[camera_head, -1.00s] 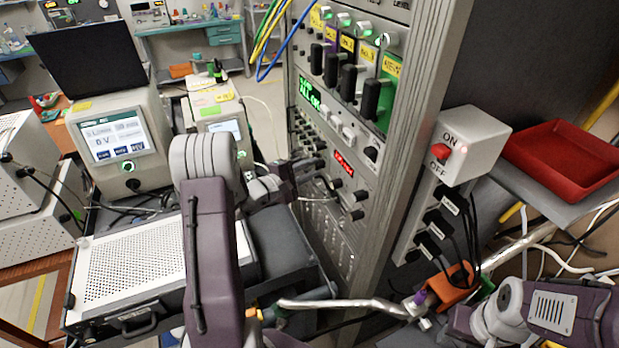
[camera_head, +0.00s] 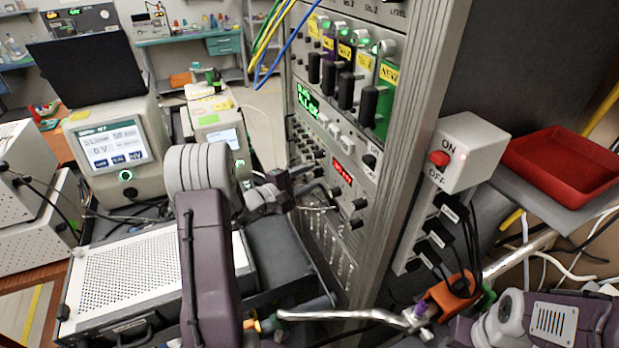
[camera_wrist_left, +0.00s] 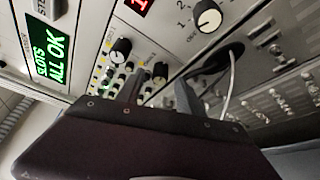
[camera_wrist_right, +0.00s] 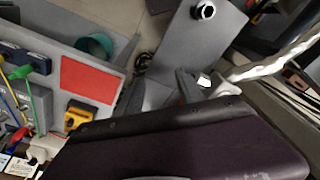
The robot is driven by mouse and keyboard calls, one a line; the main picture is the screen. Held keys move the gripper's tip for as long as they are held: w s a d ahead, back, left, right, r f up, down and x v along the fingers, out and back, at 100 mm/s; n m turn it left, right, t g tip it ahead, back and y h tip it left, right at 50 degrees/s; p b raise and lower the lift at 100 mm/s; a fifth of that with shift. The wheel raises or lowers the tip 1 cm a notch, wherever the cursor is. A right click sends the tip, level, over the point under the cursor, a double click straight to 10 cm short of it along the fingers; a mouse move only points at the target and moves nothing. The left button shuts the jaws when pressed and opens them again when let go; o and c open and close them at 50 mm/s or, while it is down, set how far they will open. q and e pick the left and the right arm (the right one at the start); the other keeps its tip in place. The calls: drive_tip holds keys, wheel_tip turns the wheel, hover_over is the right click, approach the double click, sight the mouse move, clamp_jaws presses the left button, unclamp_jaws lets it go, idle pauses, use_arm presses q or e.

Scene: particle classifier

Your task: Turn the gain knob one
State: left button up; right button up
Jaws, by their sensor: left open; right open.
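The rack front (camera_head: 330,235) carries a panel with a red display (camera_head: 343,170) and several small black knobs, one upper (camera_head: 335,193) and one lower right (camera_head: 360,204). My left gripper (camera_head: 316,187) is open at this panel. The left wrist view shows its two fingers (camera_wrist_left: 158,92) pointing at the panel, with a black, white-marked knob (camera_wrist_left: 120,50) up and left of them, and a larger knob (camera_wrist_left: 208,17) to the upper right. No gain label is readable. I cannot tell whether a finger touches a knob. My right gripper (camera_wrist_right: 158,88) is open and empty.
Large black knobs (camera_head: 370,104) stick out higher on the rack. A dark cable loop (camera_wrist_left: 225,55) lies beside the left fingers. A white ON/OFF switch box (camera_head: 472,145), red tray (camera_head: 565,160) and silver hose (camera_head: 345,316) are right and below.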

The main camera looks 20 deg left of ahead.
drive_tip(key=shift+f+b, duration=0.6)
drive_tip(key=shift+f, duration=0.1)
use_arm(q)
drive_tip(key=v, duration=0.8)
drive_tip(key=shift+s, duration=0.15)
